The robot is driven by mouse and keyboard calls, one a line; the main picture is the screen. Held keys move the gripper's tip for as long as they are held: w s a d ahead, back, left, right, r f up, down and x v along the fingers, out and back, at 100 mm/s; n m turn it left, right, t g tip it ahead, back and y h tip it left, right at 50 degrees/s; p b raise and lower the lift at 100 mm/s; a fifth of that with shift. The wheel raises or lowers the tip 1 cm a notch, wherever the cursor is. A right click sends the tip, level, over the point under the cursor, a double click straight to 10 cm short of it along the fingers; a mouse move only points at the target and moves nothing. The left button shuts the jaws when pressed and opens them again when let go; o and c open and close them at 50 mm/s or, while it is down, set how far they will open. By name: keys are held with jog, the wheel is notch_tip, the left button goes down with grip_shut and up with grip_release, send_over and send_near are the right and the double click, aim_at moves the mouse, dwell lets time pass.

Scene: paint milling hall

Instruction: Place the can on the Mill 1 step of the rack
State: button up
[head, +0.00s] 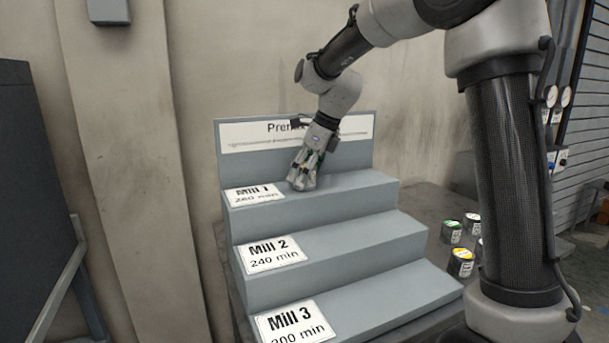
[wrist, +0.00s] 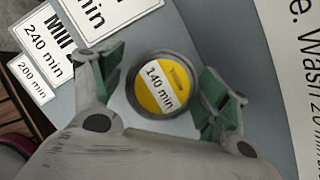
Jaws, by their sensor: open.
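The can (wrist: 163,85) shows from above in the wrist view, with a grey rim and a yellow lid with a white "140 min" label. It appears to stand on the grey Mill 1 step (head: 350,192), the top step of the rack (head: 335,245). My gripper (head: 302,183) is low over that step, just right of the Mill 1 label (head: 254,195). In the wrist view its green-padded fingers (wrist: 160,90) are open on either side of the can. The left pad is apart from it; the right pad is very close, contact unclear. In the head view my gripper hides the can.
The rack's back panel (head: 355,133) rises close behind my gripper. The Mill 2 (head: 345,243) and Mill 3 (head: 390,295) steps below are empty. Several other cans, including a yellow-labelled one (head: 461,263), stand on the table (head: 435,205) right of the rack.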

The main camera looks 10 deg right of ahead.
jog(key=v, duration=1.1)
jog(key=s+d+n, duration=0.6)
jog(key=s, duration=0.2)
jog(key=s+d+f+n+h, duration=0.1)
jog(key=s+d+f+n, duration=0.2)
jog(key=s+n, duration=0.3)
jog(key=s+d+f+n+t+h, duration=0.1)
jog(key=s+d+f+n, duration=0.2)
jog(key=s+n, duration=0.3)
jog(key=s+d+f+n+t+h, duration=0.1)
jog(key=s+d+f+n, duration=0.2)
jog(key=s+n, duration=0.3)
jog(key=s+f, duration=0.1)
jog(key=s, duration=0.4)
jog(key=shift+d+n+h, duration=0.3)
jog(key=shift+d+n, duration=0.1)
